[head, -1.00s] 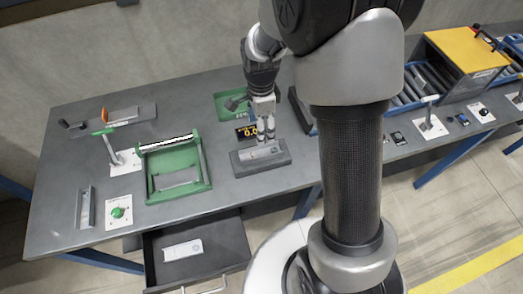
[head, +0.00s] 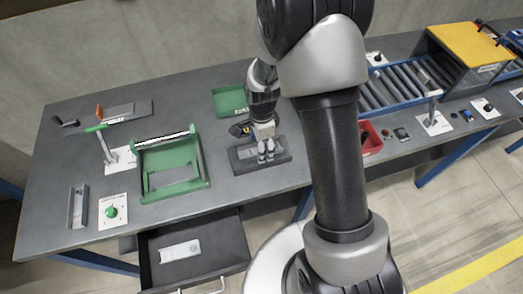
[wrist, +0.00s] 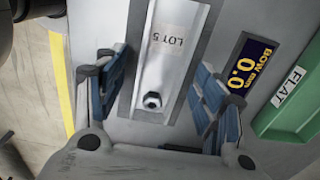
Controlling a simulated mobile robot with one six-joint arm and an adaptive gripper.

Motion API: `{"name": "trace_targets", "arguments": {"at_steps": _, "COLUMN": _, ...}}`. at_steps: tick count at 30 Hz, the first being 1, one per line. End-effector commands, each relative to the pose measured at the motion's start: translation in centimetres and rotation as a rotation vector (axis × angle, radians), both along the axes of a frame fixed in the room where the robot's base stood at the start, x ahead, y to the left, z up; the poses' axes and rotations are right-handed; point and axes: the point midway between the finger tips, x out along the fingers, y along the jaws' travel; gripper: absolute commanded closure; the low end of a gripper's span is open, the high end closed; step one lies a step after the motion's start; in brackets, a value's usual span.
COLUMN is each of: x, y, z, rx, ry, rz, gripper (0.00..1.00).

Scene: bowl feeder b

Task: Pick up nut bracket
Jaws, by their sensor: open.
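The nut bracket, a light metal channel with a "LOT 5" label and a hex nut near one end, shows in the wrist view (wrist: 155,78). It lies on a dark grey block (head: 241,165) on the table. My gripper (head: 266,158) is over this block in the head view and partly hides the bracket there. In the wrist view my gripper (wrist: 160,97) is open, with one blue-padded finger on each side of the bracket's nut end. Gaps show between the fingers and the bracket.
A display reading 0.0 (wrist: 245,75) and a green "FLAT" tray (wrist: 285,105) lie beside the bracket. A green frame fixture (head: 150,182) stands to the left. An open drawer (head: 215,262) juts out in front. A red bin (head: 371,140) is to the right.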

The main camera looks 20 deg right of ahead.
Motion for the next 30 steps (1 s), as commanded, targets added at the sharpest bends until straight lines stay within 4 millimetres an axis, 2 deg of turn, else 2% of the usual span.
{"name": "trace_targets", "arguments": {"at_steps": 4, "x": 0.05, "y": 0.00, "z": 0.15, "rx": 0.000, "ry": -0.001, "rz": 0.000, "gripper": 0.38}}
{"name": "trace_targets", "arguments": {"at_steps": 27, "x": 0.07, "y": 0.00, "z": 0.18, "rx": 0.000, "ry": -0.002, "rz": 0.000, "gripper": 0.89}}
{"name": "trace_targets", "arguments": {"at_steps": 30, "x": 0.07, "y": 0.00, "z": 0.18, "rx": 0.000, "ry": -0.002, "rz": 0.000, "gripper": 0.91}}
